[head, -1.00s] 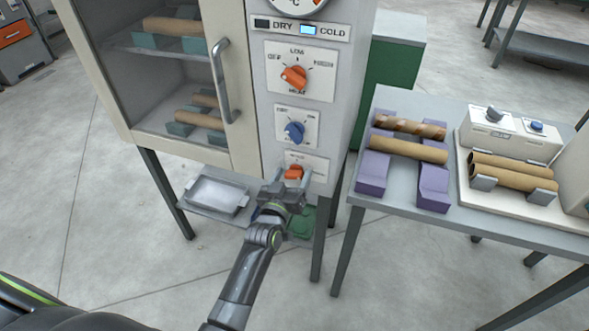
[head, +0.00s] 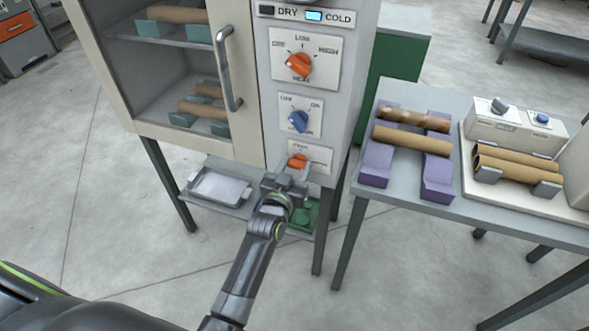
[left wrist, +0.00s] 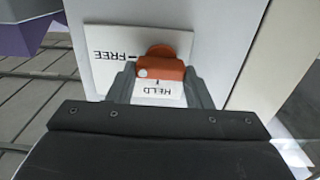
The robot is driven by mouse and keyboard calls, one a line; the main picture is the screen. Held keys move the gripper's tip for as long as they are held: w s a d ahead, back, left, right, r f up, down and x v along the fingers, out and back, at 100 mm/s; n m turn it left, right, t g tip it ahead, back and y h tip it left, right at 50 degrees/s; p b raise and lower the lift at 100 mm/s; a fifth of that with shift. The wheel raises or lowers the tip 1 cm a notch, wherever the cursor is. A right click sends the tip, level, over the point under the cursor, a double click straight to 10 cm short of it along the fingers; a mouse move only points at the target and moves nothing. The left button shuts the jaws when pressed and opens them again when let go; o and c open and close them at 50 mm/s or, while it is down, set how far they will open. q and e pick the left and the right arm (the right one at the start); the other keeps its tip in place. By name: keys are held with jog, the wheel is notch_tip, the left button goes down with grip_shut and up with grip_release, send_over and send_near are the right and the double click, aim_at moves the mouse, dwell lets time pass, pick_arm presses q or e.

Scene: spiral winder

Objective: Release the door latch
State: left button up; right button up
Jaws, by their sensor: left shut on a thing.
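The orange latch knob (head: 297,161) sits on a small white plate low on the oven's control panel. It shows close up in the left wrist view (left wrist: 163,62), where the plate reads FREE and HELD upside down. The white dot on the knob lies between the FREE mark and the HELD mark. My left gripper (head: 296,170) is shut on the knob, with one finger on each side. The oven door (head: 248,130), with its window and metal handle (head: 228,70), looks closed. My right gripper is not in view.
An orange heat knob (head: 299,66) and a blue knob (head: 299,121) are above the latch knob. A table (head: 400,205) at the right holds purple supports (head: 439,178) with tubes. A metal tray (head: 220,187) lies on the shelf under the oven.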

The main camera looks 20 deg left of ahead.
pick_arm(q)
jog(key=o, duration=1)
jog(key=shift+w, duration=0.1)
